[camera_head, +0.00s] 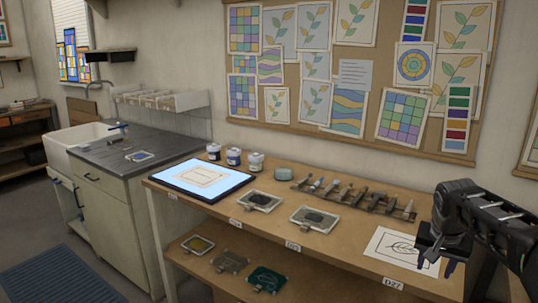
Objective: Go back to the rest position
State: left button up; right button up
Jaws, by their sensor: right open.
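My right gripper (436,264) is at the right side of the head view, pointing down over the right end of the wooden workbench (350,240). It is open, and I see nothing held in it. It is just above or beside a white sheet with a leaf drawing (400,250) and overlaps its right edge in the picture. My right arm comes in from the right edge. My left gripper is not in view.
A lit light panel (173,185), small jars (233,157), two trays (260,201) and a rack of tools (352,193) occupy the bench. A lower shelf (215,287) holds several panels. A sink counter (105,152) stands left. Floor shows at lower left.

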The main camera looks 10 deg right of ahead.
jog(key=a+f+n+g+y, duration=0.1)
jog(key=a+f+n+y, duration=0.1)
jog(key=a+f, duration=1.05)
jog(key=a+f+n+y, duration=0.3)
jog(key=a+f, duration=0.6)
jog(key=f, duration=0.6)
jog(key=s+a+f+g+y, duration=0.1)
jog(key=s+a+f+y, duration=0.1)
jog(key=s+a+f, duration=1.1)
jog(key=s+a, duration=0.1)
jog(key=s, duration=0.5)
jog(key=s+a+f+n+g, duration=0.1)
jog(key=s+a+f, duration=0.1)
jog(key=s, duration=0.5)
jog(key=shift+a+f, duration=0.15)
jog(key=shift+a, duration=0.4)
